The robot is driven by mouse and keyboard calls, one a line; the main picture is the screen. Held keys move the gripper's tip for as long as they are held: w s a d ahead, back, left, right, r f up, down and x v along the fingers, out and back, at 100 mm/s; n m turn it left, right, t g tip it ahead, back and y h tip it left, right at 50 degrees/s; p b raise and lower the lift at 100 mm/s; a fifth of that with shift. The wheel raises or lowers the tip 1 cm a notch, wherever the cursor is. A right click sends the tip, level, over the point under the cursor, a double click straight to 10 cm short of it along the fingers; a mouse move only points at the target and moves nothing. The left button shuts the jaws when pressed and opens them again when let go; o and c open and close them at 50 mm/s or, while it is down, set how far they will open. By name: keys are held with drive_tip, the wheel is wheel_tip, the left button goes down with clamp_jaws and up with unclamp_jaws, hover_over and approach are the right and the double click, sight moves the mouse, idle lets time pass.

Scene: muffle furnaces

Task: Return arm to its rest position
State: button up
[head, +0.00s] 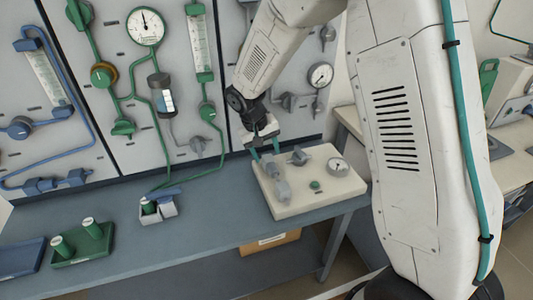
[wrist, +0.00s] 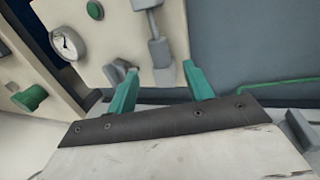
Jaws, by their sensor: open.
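My gripper (head: 264,152) hangs with its fingers pointing down at the back left edge of a white block (head: 325,196) on the bench. In the wrist view its two green fingers (wrist: 162,78) are spread apart. A grey fitting (wrist: 162,62) of the block shows between and beyond them; nothing is held. I cannot tell whether a finger touches the fitting. The block carries grey fittings, a small dial gauge (head: 338,167) and a green button (head: 315,185).
A wall panel behind has green and blue pipes, dial gauges (head: 146,26) and valves. On the blue-grey bench (head: 215,205) stand a small grey holder (head: 158,212) and a green tray with cylinders (head: 82,246). A blue tray (head: 20,258) lies far left. The bench between holder and block is clear.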

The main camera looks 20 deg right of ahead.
drive_tip(key=s+d+r+y, duration=0.1)
drive_tip(key=s+r, duration=0.6)
drive_tip(key=s, duration=0.4)
drive_tip(key=s+d+r+t+y, duration=0.1)
drive_tip(key=s+d+r, duration=0.1)
drive_tip(key=s+r, duration=0.5)
drive_tip(key=s+d+r+y, duration=0.1)
drive_tip(key=s+r, duration=0.6)
drive_tip(key=s, duration=0.8)
drive_tip(key=shift+s+d+r, duration=0.15)
drive_tip(key=shift+d+r, duration=0.05)
drive_tip(key=shift+d, duration=0.55)
